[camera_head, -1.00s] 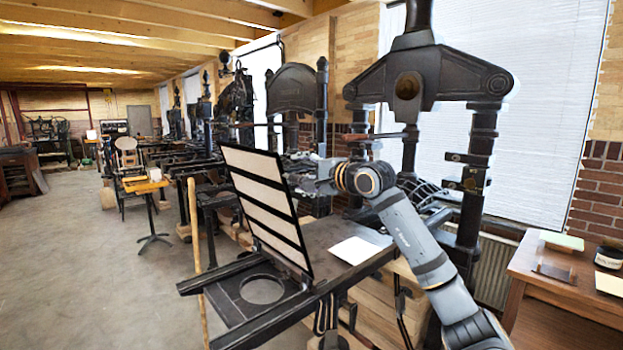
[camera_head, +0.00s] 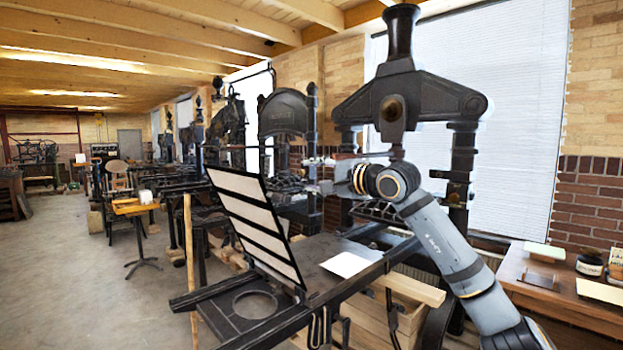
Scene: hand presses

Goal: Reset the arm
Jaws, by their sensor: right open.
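My right arm comes in from the lower right, and its wrist reaches left in front of the large black hand press (camera_head: 410,98). My right gripper (camera_head: 318,187) is small in the picture, open, and lies above the press bed (camera_head: 318,247), apart from the white sheet (camera_head: 345,264) there. Dark machinery behind it blurs the fingertips. The raised frame with pale strips (camera_head: 255,222) stands tilted to the left of the gripper. My left gripper is not in view.
A wooden side table (camera_head: 515,275) with a dark jar (camera_head: 590,263) and flat pads stands at the right. A wooden pole (camera_head: 190,265) stands at the press's left end. More presses line the window wall. The floor (camera_head: 80,285) at the left is open.

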